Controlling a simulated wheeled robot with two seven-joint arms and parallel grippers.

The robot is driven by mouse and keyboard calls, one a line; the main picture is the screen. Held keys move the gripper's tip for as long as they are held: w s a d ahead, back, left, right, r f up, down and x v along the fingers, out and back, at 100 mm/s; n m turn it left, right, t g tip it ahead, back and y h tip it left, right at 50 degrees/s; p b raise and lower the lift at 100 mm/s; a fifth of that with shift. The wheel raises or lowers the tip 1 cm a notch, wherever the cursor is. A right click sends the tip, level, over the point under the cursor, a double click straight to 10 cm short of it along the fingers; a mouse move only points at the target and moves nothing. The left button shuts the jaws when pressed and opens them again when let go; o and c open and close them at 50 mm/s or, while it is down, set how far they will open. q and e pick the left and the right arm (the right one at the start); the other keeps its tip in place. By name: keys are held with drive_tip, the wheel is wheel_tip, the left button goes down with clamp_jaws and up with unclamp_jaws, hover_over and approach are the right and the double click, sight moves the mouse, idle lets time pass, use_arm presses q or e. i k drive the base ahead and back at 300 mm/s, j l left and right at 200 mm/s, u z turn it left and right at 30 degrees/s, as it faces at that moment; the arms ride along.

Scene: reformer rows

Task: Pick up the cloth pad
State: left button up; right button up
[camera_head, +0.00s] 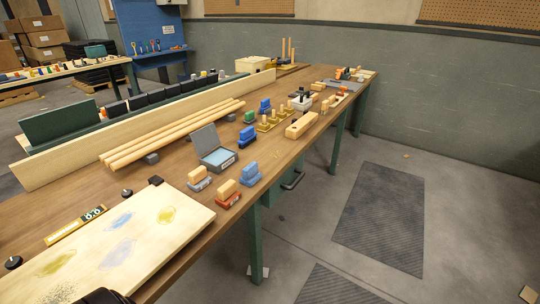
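An open grey case (207,137) stands on the long wooden workbench, its lid tilted up at the back. A pale blue pad (219,157) lies in its lower half and looks most like the cloth pad, though I cannot tell its material. Nothing covers the pad from above. Neither of my grippers can be made out. A dark rounded shape is cut off by the bottom edge at the left; I cannot tell what it is.
Wood-topped blocks with grey (199,179), red (228,195) and blue (250,175) bases stand close around the case. A pale stained board (120,240) lies in front. Long dowels (170,135) lie behind. The bench's right edge is near, with open floor beyond.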

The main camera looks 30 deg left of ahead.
sight(251, 174)
drive_tip(key=i+l, duration=0.1)
drive_tip(key=i, duration=1.9)
drive_tip(key=i+l, duration=0.15)
drive_tip(key=i, duration=0.8)
drive_tip(key=u, duration=0.45)
drive_tip(key=i+u, duration=0.1)
drive_tip(key=u, duration=0.4)
drive_tip(key=l+u, duration=0.1)
drive_tip(key=u, duration=0.85)
drive_tip(key=l+u, duration=0.1)
drive_tip(key=u, duration=0.35)
drive_tip(key=l+u, duration=0.1)
drive_tip(key=u, duration=0.85)
drive_tip(key=l+u, duration=0.15)
drive_tip(key=u, duration=0.3)
